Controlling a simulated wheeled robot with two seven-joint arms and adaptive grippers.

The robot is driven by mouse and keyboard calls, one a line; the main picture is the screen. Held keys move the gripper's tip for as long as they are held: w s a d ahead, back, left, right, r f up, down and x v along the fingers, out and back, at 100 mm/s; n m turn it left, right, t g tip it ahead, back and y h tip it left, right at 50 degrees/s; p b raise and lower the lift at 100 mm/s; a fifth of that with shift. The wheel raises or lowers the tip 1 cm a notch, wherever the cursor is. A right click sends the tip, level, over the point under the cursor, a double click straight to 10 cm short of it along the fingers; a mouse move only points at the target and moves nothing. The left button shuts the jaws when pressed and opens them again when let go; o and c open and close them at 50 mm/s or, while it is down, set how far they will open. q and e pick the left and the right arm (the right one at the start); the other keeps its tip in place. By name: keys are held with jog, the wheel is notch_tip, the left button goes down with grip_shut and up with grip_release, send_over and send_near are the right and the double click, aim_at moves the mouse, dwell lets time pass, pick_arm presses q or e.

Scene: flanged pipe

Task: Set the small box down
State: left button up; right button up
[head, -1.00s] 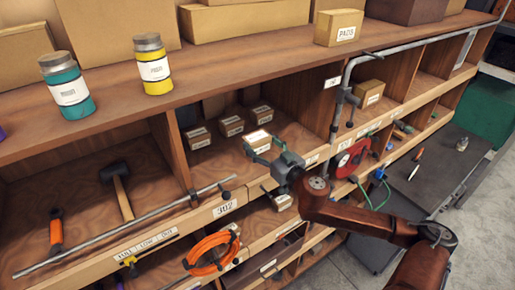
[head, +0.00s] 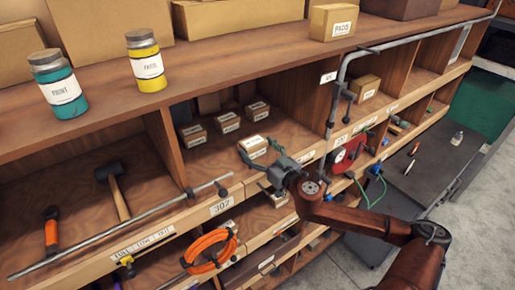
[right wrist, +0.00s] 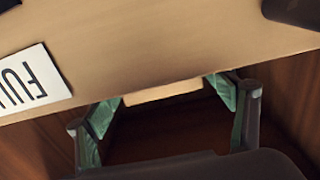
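The small box (head: 253,146) is cardboard with a white label on top. In the head view it is inside the middle compartment, just behind the shelf's front lip. My right gripper (head: 262,161) reaches it from the front right, with its teal fingers around the box. In the right wrist view a strip of the small box (right wrist: 165,92) shows between the fingers (right wrist: 165,104); the fingertips are cut off by a tan board. Whether the box touches the shelf floor cannot be told. My left gripper is not in view.
Several similar boxes (head: 227,122) stand farther back in this compartment. The front lip (head: 243,200) and a divider (head: 310,105) bound it. A metal pipe (head: 339,95) runs down on the right. Bare shelf floor (head: 208,160) shows left of the held box.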

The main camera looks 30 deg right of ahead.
jog(key=shift+o, duration=0.3)
jog(key=shift+r, duration=0.15)
jog(key=s+b, duration=0.3)
jog(key=s, duration=0.9)
jog(key=shift+d, duration=0.45)
